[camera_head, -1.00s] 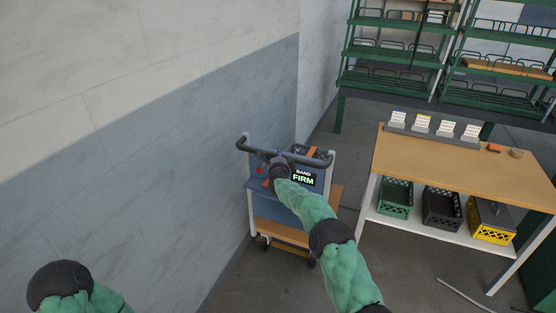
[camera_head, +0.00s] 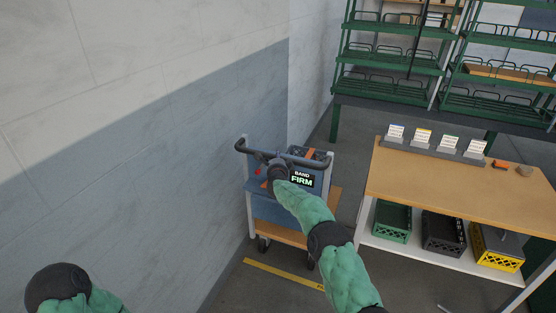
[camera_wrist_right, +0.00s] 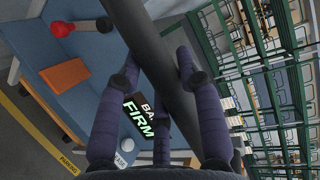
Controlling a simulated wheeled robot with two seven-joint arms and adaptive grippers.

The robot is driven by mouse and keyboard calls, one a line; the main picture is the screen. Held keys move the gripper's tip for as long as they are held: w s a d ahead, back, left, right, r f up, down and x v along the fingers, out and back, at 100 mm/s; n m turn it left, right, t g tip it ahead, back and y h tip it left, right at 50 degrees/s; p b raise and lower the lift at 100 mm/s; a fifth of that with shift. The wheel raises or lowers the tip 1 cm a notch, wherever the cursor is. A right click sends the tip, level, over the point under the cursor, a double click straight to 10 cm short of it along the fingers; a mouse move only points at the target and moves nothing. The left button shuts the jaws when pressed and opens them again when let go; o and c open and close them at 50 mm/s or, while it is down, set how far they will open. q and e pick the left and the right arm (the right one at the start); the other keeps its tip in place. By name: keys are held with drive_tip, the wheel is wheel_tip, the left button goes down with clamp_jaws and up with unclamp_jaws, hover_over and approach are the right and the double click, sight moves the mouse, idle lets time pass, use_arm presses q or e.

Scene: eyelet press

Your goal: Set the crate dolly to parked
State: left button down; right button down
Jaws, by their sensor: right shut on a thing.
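The crate dolly (camera_head: 270,208) is a blue and wooden cart with white posts and a dark push handle (camera_head: 241,146), standing upright beside the wall. My right gripper (camera_head: 277,167) is shut on the handle; in the right wrist view my right gripper's fingers (camera_wrist_right: 158,75) lie around the dark bar (camera_wrist_right: 150,50). A display (camera_head: 302,179) reads "BAND FIRM". A red knob (camera_wrist_right: 63,28) and an orange block (camera_wrist_right: 65,75) show on the blue panel. The left arm shows only as a stub at lower left; its gripper is out of view.
A yellow floor line (camera_head: 283,275) runs on the near side of the dolly's wheels; its lettering appears to read "PARKING" in the wrist view. The wall (camera_head: 200,170) is close on the left. A wooden-topped table (camera_head: 440,182) stands right, green racks (camera_head: 390,88) behind.

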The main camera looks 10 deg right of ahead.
drive_tip(key=shift+d+r, duration=0.15)
drive_tip(key=shift+r, duration=0.15)
drive_tip(key=c, duration=1)
unclamp_jaws()
drive_tip(key=shift+w, duration=0.1)
drive_tip(key=shift+o, duration=1)
drive_tip(key=shift+w+f, duration=0.15)
drive_tip(key=shift+f, duration=0.05)
drive_tip(key=shift+s, duration=0.2)
drive_tip(key=v, duration=1.1)
drive_tip(key=shift+s, duration=0.3)
